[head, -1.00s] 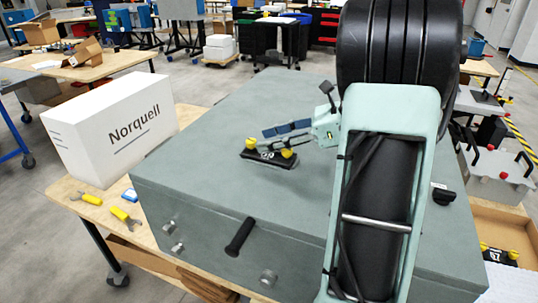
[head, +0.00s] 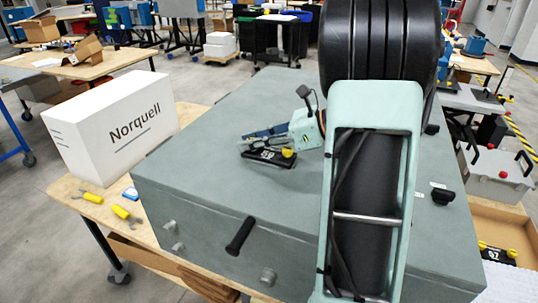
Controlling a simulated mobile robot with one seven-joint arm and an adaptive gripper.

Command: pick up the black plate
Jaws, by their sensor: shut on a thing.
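The black plate (head: 268,158) with white lettering lies on top of the grey analyser housing (head: 220,120). A yellow knob (head: 288,153) shows on its right end. My gripper (head: 250,149) reaches in from the right and is shut on the plate at its left end, where the fingers hide the other yellow knob. The plate looks level; I cannot tell any gap between it and the housing. A similar black plate (head: 497,254) with yellow knobs lies in the cardboard tray at the right.
A white Norquell box (head: 115,130) stands left of the housing. Yellow-handled tools (head: 124,214) lie on the wooden bench in front of it. A black handle (head: 240,236) juts from the housing's front. A small black knob (head: 443,196) sits on top at the right.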

